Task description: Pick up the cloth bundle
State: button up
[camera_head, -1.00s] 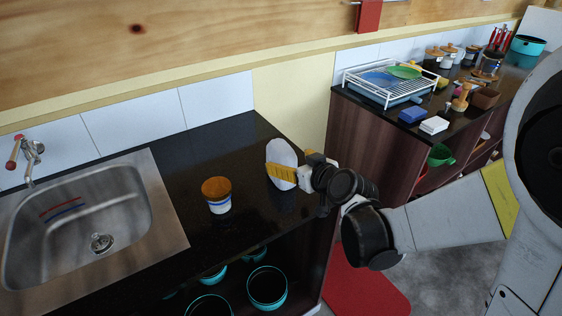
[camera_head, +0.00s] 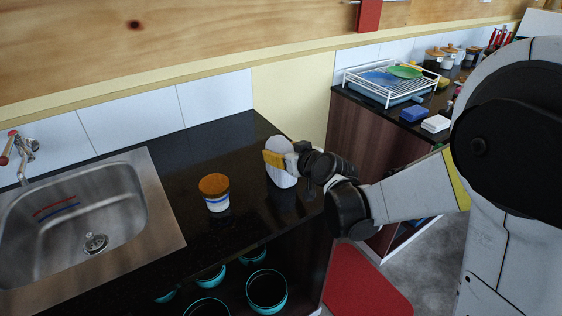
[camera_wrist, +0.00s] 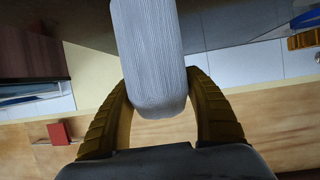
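The cloth bundle (camera_head: 283,178) is a pale, upright, rounded shape at the right end of the black counter. I cannot tell whether its base touches the counter. My gripper (camera_head: 274,158) comes in from the right, with a yellow finger across the bundle's upper part. In the wrist view, the bundle (camera_wrist: 152,55) is grey-white and finely ribbed. It lies between the two yellow fingers of my gripper (camera_wrist: 156,82), which appear to touch it on both sides. Its far end runs out of that view.
A white cup with an orange-brown top (camera_head: 216,192) stands left of the bundle. A steel sink (camera_head: 165,215) is further left. A white dish rack (camera_head: 395,80) is on the other counter. Several teal-rimmed pots (camera_head: 267,290) sit below the counter.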

aim_at(278, 135)
jog(key=shift+r+p, duration=0.4)
jog(key=shift+r, duration=0.2)
jog(key=r+p, duration=0.1)
jog(key=r, duration=0.1)
jog(key=d+r+p, duration=0.1)
jog(key=r, duration=0.1)
jog(key=shift+s, duration=0.1)
jog(key=s+d+r+p, duration=0.3)
jog(key=d+r+p, duration=0.1)
jog(key=d, duration=0.6)
jog(key=shift+r, duration=0.9)
jog(key=shift+d, duration=0.1)
jog(key=s+d+f+m+h, duration=0.1)
jog(key=s+d+f+h, duration=0.1)
jog(key=s+d, duration=0.4)
jog(key=shift+s+f+m+t, duration=0.35)
jog(key=shift+s+f, duration=0.2)
jog(key=shift+s, duration=0.2)
